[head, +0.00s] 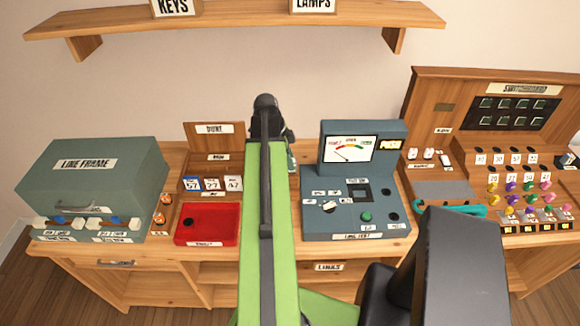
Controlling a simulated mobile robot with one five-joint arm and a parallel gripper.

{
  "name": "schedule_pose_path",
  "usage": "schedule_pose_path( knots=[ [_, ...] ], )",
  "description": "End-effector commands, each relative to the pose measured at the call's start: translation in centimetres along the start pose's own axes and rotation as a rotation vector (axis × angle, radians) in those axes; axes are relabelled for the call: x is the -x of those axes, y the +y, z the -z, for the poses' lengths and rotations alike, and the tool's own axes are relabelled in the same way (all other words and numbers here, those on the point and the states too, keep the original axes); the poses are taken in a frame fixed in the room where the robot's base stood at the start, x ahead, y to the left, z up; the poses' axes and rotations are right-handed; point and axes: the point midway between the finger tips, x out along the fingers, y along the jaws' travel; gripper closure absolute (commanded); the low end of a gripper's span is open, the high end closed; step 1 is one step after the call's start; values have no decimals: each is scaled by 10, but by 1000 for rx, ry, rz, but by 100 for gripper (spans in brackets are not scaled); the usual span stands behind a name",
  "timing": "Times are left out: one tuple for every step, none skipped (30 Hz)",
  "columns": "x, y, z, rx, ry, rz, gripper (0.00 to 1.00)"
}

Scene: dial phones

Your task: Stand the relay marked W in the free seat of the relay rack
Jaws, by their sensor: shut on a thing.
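My green arm reaches up the middle of the head view. The end of it, with my gripper (290,150), shows only partly beside the dark wrist joint. The gripper is shut on a small grey-green thing (292,164), mostly hidden, and no mark on it can be read. I cannot make out a relay marked W. I cannot pick out the relay rack or its free seat for certain; my arm hides the bench between the red tray and the meter unit.
A line frame box (92,188) stands at left, beside a wooden number rack (215,145) and a red tray (206,235). Right of my arm are a blue-grey meter unit (390,140) and a tall switchboard (428,90). A wooden shelf (235,18) hangs above.

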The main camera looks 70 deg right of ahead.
Motion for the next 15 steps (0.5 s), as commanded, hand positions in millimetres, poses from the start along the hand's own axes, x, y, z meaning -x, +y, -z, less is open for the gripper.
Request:
schedule_pose_path(
  knots=[
    [0,0,1,-1,0,0,100],
    [-1,0,1,-1,0,0,100],
    [-4,0,1,-1,0,0,100],
    [-6,0,0,-1,0,0,100],
    [-8,0,0,-1,0,0,100],
    [-12,0,-1,-1,0,0,100],
    [-15,0,-2,-1,0,0,100],
    [-18,0,-3,-1,0,0,100],
    [-23,0,-5,-1,0,0,100],
    [-27,0,-6,-1,0,0,100],
    [-31,0,-7,-1,0,0,100],
    [-36,0,-8,-1,0,0,100],
    [-40,0,-10,-1,0,0,100],
    [-44,0,-11,-1,0,0,100],
    [-48,0,-12,-1,0,0,100]
  ],
)
